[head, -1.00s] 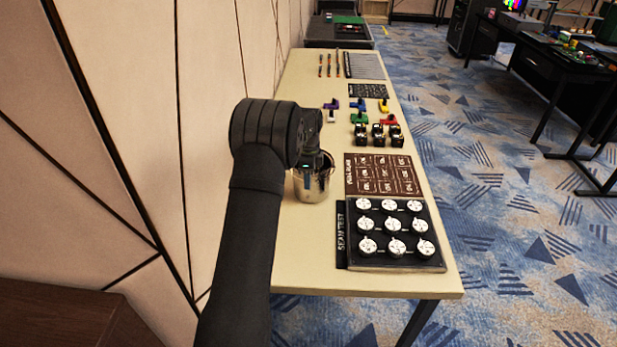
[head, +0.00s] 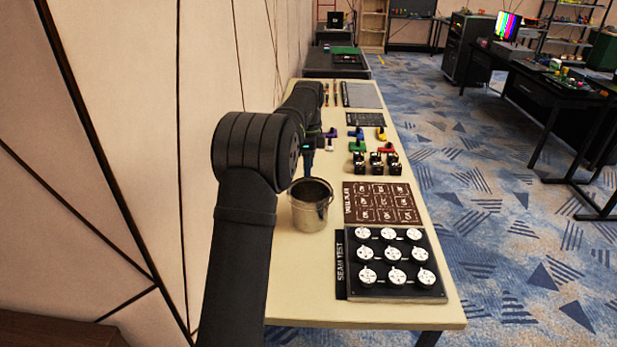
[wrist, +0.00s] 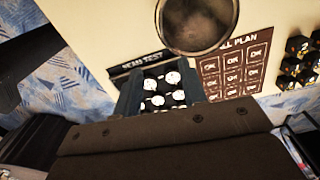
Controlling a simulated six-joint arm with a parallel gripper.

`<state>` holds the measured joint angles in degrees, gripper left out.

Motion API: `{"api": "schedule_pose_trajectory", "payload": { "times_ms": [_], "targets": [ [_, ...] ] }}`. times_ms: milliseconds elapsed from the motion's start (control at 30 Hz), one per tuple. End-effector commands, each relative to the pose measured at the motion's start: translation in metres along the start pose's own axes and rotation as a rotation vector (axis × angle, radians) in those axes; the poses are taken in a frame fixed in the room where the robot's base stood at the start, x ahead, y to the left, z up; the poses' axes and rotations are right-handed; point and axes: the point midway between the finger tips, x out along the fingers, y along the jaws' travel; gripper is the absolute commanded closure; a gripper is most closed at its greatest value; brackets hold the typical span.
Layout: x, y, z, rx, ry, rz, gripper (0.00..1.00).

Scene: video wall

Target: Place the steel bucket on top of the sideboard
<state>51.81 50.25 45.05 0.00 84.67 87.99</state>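The steel bucket (head: 310,208) stands upright on the pale table, close to its left edge, in the head view. Its open mouth also shows at the top of the wrist view (wrist: 196,25). A dark brown wooden top (head: 50,332), possibly the sideboard, shows at the bottom left of the head view, mostly cut off.
The seam test board (head: 388,292) with white dials lies in front right of the bucket; the brown plan board (head: 383,203) lies to its right. Black blocks (head: 377,163) and coloured parts (head: 357,144) sit farther back. A panelled wall (head: 130,150) runs along the left.

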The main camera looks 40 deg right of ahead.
Motion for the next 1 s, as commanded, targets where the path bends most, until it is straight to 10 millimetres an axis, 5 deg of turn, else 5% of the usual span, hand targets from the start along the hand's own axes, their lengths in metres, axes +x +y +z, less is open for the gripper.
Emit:
{"api": "schedule_pose_trajectory", "payload": {
  "times_ms": [633, 1000],
  "targets": [
    [-0.005, 0.000, 0.002, -0.031, 0.000, -0.006, 0.56],
    [0.011, -0.002, 0.027, -0.679, 0.050, -0.148, 0.56]
  ]
}}
